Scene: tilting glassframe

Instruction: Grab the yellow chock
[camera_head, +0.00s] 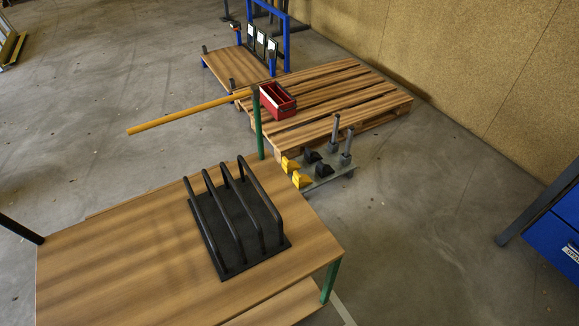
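Two small yellow chocks stand side by side on a low grey platform (327,183) beyond the right corner of the near table. One yellow chock (290,164) is farther back, and the other yellow chock (302,180) is nearer. Black wedge-shaped pieces (312,156) sit beside them, and two grey posts (335,134) rise from the platform. Neither of my grippers shows in the head view, so their state is hidden.
A wooden table (110,250) with a black rack (240,220) fills the foreground. A pallet (350,90) bears a red box (277,101). A yellow bar (185,113) extends left from a green post (257,125). Blue drawers (555,245) stand right. Floor (420,210) right of the platform is clear.

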